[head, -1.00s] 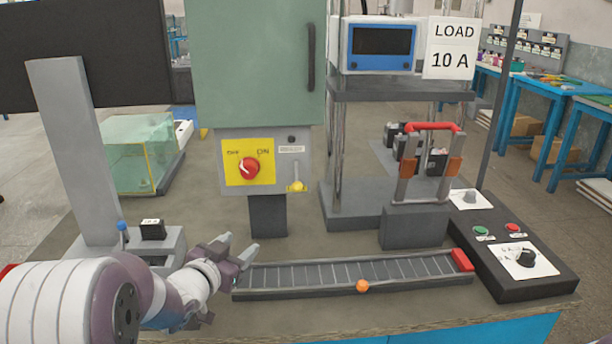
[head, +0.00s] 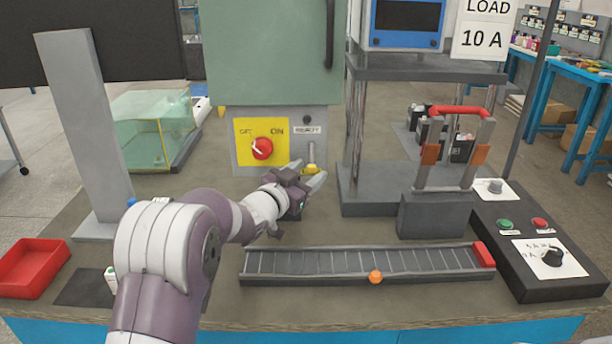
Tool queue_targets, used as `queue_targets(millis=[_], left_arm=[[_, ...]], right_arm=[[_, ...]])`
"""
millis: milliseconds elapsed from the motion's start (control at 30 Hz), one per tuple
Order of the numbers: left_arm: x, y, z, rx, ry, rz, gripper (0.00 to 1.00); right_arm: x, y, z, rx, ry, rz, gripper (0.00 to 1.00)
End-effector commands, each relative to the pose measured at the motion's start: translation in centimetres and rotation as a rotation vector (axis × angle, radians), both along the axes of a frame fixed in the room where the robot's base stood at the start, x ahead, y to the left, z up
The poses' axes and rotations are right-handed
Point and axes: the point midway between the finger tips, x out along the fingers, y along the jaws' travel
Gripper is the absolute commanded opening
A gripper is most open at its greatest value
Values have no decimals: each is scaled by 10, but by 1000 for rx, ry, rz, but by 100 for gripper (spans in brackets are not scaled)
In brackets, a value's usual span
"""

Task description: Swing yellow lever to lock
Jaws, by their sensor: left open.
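The yellow lever (head: 312,168) is at the lower right of the grey panel under the green cabinet, at the bottom end of a pale upright strip. My left gripper (head: 309,173) is open in front of the panel, its fingertips at the lever. In the picture the yellow part shows between the two fingertips. I cannot tell whether they touch it. My right gripper is not in view.
A red rotary switch (head: 262,149) on a yellow plate is left of the lever. A post with a grey foot (head: 366,196) stands close right of my gripper. A slide track (head: 360,262) with an orange knob lies in front. A red tray (head: 33,267) is at the left.

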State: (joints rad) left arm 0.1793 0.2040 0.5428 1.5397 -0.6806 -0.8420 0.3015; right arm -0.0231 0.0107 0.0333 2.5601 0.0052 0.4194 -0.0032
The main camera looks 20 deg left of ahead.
Motion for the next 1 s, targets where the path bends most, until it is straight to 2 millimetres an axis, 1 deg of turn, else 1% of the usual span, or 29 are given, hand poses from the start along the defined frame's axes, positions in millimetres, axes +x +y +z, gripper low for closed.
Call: queue_targets(millis=[167,200,233,267,300,333,367,533,667,867,1000], left_arm=[[0,0,0,0,0,0,54],[0,0,0,0,0,0,48],[0,0,0,0,0,0,38],[0,0,0,0,0,0,28],[0,0,0,0,0,0,15],[0,0,0,0,0,0,5],[0,0,0,0,0,0,0],[0,0,0,4,2,1,0],[-1,2,2,25,9,1,0],[-2,7,8,118,36,1,0],[-4,13,12,226,67,0,0]], right_arm=[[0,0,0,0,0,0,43],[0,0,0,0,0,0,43],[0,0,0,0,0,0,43],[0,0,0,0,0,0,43],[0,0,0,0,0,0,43],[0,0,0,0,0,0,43],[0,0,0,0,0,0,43],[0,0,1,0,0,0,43],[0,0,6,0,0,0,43],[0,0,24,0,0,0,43],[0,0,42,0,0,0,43]])
